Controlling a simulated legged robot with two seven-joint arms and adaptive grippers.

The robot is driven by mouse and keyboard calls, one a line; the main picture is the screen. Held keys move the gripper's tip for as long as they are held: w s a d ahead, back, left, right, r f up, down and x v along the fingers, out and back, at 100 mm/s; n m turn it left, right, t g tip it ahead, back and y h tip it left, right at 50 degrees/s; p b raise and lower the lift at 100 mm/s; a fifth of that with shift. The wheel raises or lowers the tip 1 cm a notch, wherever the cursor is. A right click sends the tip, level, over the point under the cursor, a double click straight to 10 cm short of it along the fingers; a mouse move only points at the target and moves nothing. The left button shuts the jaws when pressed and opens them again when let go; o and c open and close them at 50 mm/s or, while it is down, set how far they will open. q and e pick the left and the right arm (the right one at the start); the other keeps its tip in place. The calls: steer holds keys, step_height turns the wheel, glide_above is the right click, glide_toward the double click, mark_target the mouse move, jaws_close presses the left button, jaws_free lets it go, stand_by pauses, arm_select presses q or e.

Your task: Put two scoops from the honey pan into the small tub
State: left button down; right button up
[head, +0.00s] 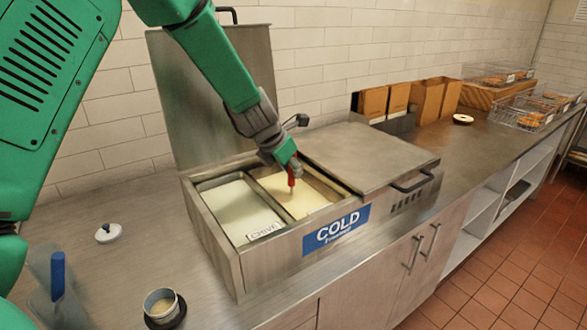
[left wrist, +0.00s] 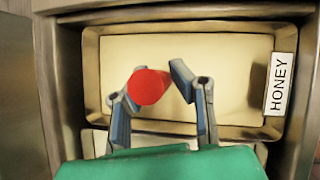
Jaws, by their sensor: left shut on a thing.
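The honey pan (head: 316,204) is the right one of two open pans in the cold well, filled with pale yellow spread; it also shows in the left wrist view (left wrist: 235,60) with its HONEY label. My left gripper (head: 289,166) points down over it, shut on a red-handled tool (head: 291,180). The tool's round red handle end shows between the fingers in the left wrist view (left wrist: 150,86). Its lower end reaches the spread; its shape there cannot be told. The small tub (head: 163,309) stands on a dark round base at the counter's front left. My right gripper is not in view.
The chive pan (head: 240,212) is left of the honey pan. A raised steel lid (head: 205,95) stands behind; a closed lid (head: 370,155) covers the right side. A white round lid (head: 108,232) and a blue-handled tool (head: 58,275) lie left.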

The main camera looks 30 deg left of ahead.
arm_select(q)
steer(key=shift+d, duration=0.15)
steer(key=shift+s+d+p, duration=0.25)
steer(key=shift+s+d, duration=0.15)
steer(key=shift+d, duration=0.5)
steer(key=shift+s+d+p, duration=0.25)
steer(key=shift+s+d, duration=0.1)
steer(key=shift+d, duration=0.5)
steer(key=shift+r, duration=0.1)
step_height(320, 180, up, 13)
steer(key=w+a+p, duration=0.1)
steer(key=a+p, duration=0.1)
steer(key=p, duration=0.9)
steer(key=shift+a, duration=0.2)
steer(key=shift+s+f, duration=0.1)
steer(key=shift+f, duration=0.1)
